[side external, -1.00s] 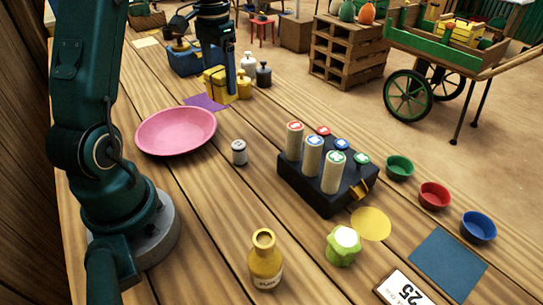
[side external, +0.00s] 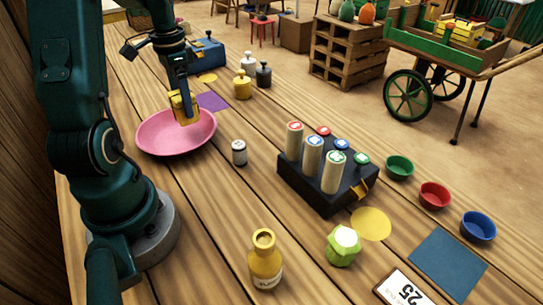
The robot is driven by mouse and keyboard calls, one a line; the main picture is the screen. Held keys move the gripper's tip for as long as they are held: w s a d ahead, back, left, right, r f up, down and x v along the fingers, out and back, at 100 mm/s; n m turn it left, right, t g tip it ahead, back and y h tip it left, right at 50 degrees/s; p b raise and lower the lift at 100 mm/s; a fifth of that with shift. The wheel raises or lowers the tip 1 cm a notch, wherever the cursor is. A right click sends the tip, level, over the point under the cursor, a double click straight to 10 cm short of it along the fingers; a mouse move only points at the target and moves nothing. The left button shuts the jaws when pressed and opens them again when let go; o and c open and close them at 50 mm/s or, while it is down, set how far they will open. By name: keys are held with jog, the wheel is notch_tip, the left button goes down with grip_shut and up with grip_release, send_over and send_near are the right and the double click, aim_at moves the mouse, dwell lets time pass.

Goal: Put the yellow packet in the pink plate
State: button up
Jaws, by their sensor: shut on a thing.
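The yellow packet (side external: 179,107) is in my gripper (side external: 184,98), which is shut on it. The packet is tilted and shows over the right part of the pink plate (side external: 160,143). Its lower end overlaps the inside of the plate in the picture; I cannot tell whether it touches the plate. The pink plate is a wide shallow round dish on the wooden table, near my base. The part of the plate behind the packet is hidden.
A black block with cylinders (side external: 325,180) is farther right. A purple mat (side external: 211,101), yellow weight (side external: 242,85) and blue box (side external: 207,52) lie behind. A yellow bottle (side external: 265,262) stands in front.

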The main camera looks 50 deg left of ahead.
jog(key=shift+f, duration=2.1)
jog(key=o, duration=1.5)
jog(key=shift+f, duration=0.15)
